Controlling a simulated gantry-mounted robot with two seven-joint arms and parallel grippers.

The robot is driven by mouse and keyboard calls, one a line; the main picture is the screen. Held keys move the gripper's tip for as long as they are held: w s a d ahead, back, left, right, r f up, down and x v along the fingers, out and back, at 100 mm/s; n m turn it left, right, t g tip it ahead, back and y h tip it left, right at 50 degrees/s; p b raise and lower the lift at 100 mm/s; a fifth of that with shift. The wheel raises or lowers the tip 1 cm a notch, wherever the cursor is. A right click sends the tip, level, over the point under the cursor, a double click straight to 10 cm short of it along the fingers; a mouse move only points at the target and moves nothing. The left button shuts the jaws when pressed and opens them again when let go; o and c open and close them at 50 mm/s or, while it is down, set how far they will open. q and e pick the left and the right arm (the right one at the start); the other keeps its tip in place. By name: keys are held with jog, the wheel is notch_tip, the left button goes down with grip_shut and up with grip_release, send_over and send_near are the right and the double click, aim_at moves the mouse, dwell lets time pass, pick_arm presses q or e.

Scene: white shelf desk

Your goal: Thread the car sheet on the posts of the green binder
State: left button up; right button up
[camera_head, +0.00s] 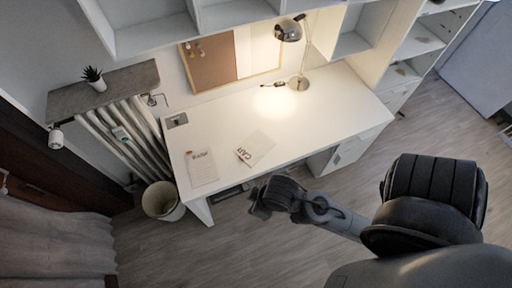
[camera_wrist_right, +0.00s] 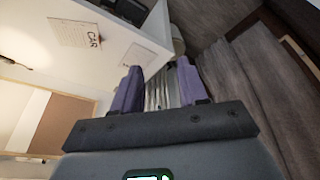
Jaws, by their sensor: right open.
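A cream sheet marked CAR (camera_head: 258,150) lies tilted on the white desk, left of the lamp's light. It also shows in the right wrist view (camera_wrist_right: 72,33). A second pale sheet (camera_head: 202,170) with small print lies to its left, near the desk's left end. I see no green binder or posts in either view. My right gripper (camera_head: 260,198) is in front of the desk's front edge, apart from both sheets. Its two purple fingers stand apart with nothing between them in the right wrist view (camera_wrist_right: 158,66). My left gripper is not in view.
The desk (camera_head: 225,130) has clear room around the sheets. A small grey item (camera_head: 176,120) lies at the back left corner. A waste bin (camera_head: 162,203) stands at the left.

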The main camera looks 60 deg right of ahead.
jog(key=shift+d, duration=0.15)
jog(key=shift+c, duration=0.6)
